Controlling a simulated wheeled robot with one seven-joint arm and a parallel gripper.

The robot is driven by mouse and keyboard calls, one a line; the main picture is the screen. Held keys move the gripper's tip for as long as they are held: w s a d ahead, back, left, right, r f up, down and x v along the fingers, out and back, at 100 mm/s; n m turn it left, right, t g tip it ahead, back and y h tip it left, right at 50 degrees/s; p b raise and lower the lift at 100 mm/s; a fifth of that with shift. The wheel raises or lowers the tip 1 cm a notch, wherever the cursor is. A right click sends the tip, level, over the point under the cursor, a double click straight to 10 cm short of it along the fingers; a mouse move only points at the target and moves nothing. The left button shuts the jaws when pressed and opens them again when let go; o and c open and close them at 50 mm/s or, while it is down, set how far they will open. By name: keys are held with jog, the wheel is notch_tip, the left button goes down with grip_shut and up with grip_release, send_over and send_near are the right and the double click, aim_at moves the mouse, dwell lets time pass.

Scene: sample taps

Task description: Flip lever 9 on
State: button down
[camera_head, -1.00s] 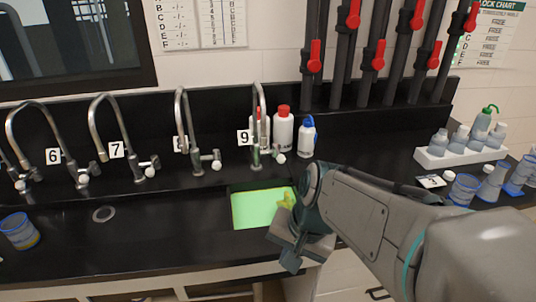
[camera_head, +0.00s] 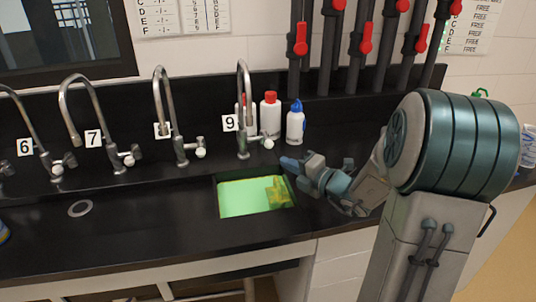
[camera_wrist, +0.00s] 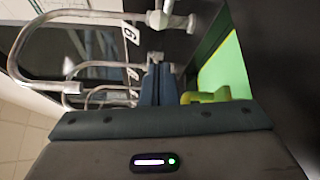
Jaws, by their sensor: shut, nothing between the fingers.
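Tap 9 (camera_head: 243,110) is a silver gooseneck tap at the back of the black counter, beside its white "9" label (camera_head: 229,123). Its lever, with a white end (camera_head: 268,143), sticks out to the right of the tap body. My gripper (camera_head: 287,163) is shut and empty, its blue fingertips just below and right of the lever, with a small gap seeming to remain. In the wrist view, the shut fingers (camera_wrist: 158,75) point toward the row of taps. The tap with the nearest label (camera_wrist: 130,33) and its white-ended lever (camera_wrist: 157,20) lie above the fingertips there. Contact cannot be told.
A green-lit sink (camera_head: 240,198) with a yellow object (camera_head: 278,191) lies below the gripper. White bottles with a red cap (camera_head: 270,115) and a blue cap (camera_head: 295,122) stand right of tap 9. Tap 8 (camera_head: 165,115) is to the left.

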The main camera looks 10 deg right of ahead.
aim_at(266, 138)
jog(key=shift+w+d+m, duration=0.1)
jog(key=shift+d+m, duration=0.15)
jog(key=shift+m, duration=0.05)
jog(key=x, duration=1)
jog(key=shift+w+d, duration=0.1)
